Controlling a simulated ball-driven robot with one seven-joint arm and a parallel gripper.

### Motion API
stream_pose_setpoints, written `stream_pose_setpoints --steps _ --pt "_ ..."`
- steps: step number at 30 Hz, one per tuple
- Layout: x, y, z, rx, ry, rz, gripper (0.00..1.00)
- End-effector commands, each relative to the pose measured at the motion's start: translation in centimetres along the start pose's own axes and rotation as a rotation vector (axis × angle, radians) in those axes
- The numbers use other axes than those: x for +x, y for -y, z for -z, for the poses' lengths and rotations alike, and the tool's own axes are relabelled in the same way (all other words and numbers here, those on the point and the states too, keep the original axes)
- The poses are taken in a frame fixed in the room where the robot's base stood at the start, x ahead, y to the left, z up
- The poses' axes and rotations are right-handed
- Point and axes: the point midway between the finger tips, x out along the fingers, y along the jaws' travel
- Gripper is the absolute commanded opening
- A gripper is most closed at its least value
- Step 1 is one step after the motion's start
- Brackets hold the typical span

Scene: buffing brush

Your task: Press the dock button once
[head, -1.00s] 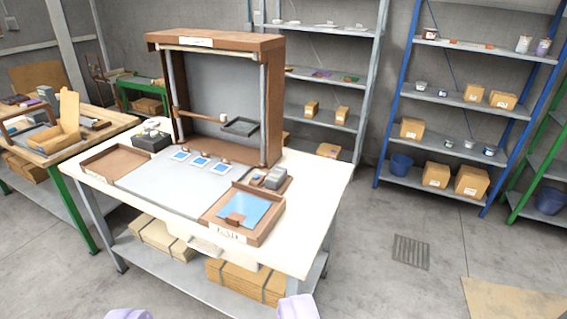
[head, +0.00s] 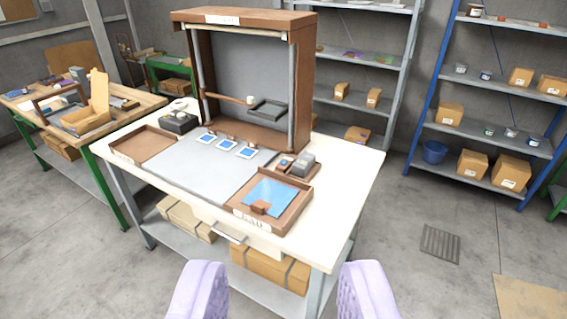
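My gripper (head: 284,272) shows as two pale lavender fingers at the bottom edge of the head view. They are wide apart with nothing between them, in front of the workbench. A small brown dock (head: 292,172) sits at the right of the white bench top, behind the blue-lined tray. It carries a grey block (head: 302,163) and, left of it, a small bluish spot (head: 284,162) that may be the button. It is too small to tell for sure. My gripper is well apart from the dock.
The workbench (head: 345,170) bears a brown-framed hood (head: 305,85), a blue-lined tray (head: 270,195), an empty brown tray (head: 145,145), a dark box (head: 179,122) and three blue-and-white tiles (head: 227,145). A wooden table stands left, shelves behind.

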Motion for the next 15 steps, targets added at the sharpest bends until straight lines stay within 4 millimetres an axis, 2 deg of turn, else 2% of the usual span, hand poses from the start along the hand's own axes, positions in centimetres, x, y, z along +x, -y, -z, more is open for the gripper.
stream_pose_setpoints --steps 1,4,5,15 --pt "0.00 0.00 0.00 0.000 0.000 0.000 0.26" --pt "0.00 0.00 0.00 0.000 0.000 0.000 0.04" --pt "0.00 0.00 0.00 0.000 0.000 0.000 0.00" --pt "0.01 0.00 0.00 0.000 0.000 0.000 0.00"
